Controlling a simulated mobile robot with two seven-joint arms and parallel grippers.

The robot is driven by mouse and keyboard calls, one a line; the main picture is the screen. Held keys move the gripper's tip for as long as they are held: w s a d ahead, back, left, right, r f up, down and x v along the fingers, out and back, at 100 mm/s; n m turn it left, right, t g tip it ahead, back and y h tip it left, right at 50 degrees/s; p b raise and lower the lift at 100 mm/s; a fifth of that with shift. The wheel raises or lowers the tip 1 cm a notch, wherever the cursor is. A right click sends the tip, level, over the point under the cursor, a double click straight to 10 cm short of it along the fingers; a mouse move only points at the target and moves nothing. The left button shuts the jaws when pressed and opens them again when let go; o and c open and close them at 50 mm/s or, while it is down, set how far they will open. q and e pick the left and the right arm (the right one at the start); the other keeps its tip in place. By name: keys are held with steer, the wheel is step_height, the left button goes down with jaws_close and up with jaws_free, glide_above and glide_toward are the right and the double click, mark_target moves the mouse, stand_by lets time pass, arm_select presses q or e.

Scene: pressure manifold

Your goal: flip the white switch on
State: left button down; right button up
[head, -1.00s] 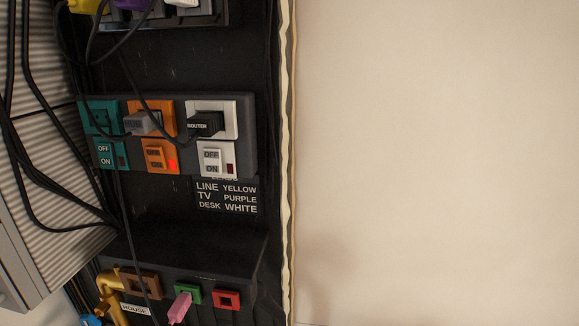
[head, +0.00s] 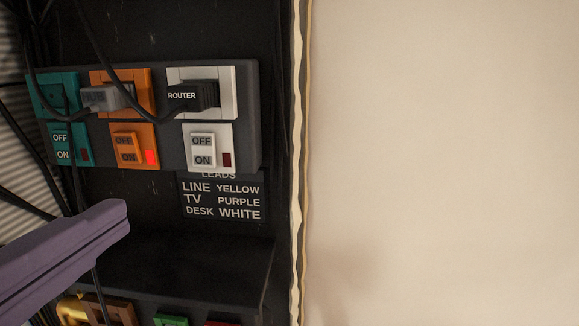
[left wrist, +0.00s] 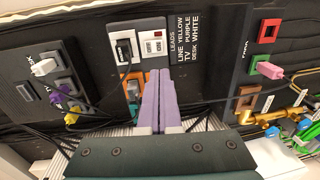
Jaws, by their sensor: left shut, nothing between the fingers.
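The white switch (head: 203,149) sits below the white socket on the grey power strip. It carries OFF above ON, and its small indicator window looks dark. It also shows in the left wrist view (left wrist: 153,43), just beyond my fingertips. My left gripper (head: 122,216) comes in from the lower left, below and to the left of the white switch and apart from it in the head view. In the left wrist view its purple fingers (left wrist: 159,74) are together with nothing between them. My right gripper is not in view.
A black ROUTER plug (head: 205,96) is in the white socket above. An orange switch (head: 134,147) with a lit red light and a teal switch (head: 62,144) stand to the left, with dark cables hanging there. A ledge (head: 190,265) juts out below the lead label (head: 222,197).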

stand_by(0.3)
arm_select(q)
steer(key=b, duration=0.6)
glide_toward(203, 163)
steer(key=w+p, duration=0.3)
steer(key=w, duration=0.2)
steer(key=shift+d, duration=0.1)
steer(key=shift+w+f, duration=0.35)
steer(key=shift+w, duration=0.5)
